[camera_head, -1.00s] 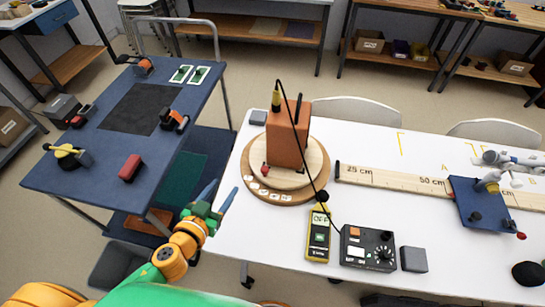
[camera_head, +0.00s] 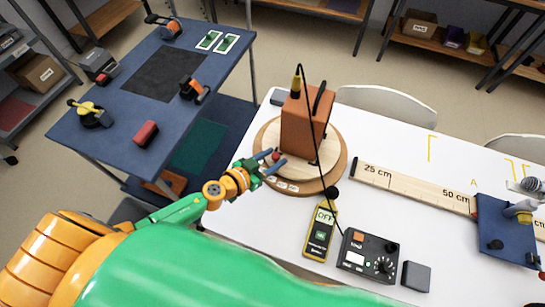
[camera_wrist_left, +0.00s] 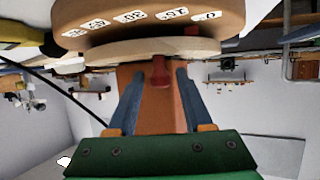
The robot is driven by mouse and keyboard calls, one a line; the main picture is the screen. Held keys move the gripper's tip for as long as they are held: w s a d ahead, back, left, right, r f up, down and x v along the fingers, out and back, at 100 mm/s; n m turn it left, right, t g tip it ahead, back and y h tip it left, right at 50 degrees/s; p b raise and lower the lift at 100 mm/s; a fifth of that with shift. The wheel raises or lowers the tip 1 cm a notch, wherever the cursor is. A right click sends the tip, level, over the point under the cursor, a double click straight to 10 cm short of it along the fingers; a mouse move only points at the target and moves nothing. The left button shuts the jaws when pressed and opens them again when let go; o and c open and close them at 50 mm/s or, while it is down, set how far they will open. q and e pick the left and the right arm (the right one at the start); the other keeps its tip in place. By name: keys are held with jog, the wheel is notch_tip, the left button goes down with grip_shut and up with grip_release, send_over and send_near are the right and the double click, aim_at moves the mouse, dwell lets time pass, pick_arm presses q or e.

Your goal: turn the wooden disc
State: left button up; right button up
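The pale wooden disc (camera_head: 300,172) lies on a darker round base (camera_head: 338,172) with white angle labels on the white table. An orange-brown speaker box (camera_head: 303,128) stands on the disc. A small red peg (camera_head: 276,156) sticks up near the disc's edge. My left gripper (camera_head: 273,166) is at the disc's left front edge, its two blue fingers apart. In the left wrist view the red peg (camera_wrist_left: 161,73) shows between the open fingertips (camera_wrist_left: 160,80), with a gap visible on each side. My right gripper is not in view.
A black cable runs from the yellow-tipped plug on the speaker. A yellow meter (camera_head: 320,232) reading OFF, a dark control box (camera_head: 367,253) and a grey block (camera_head: 416,277) stand in front. A wooden ruler (camera_head: 412,187) lies to the right. A blue table (camera_head: 120,130) stands left.

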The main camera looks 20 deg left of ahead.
pick_arm(q)
jog(key=shift+s, duration=0.1)
grip_shut()
jog(key=shift+r, duration=0.1)
dwell(1.0)
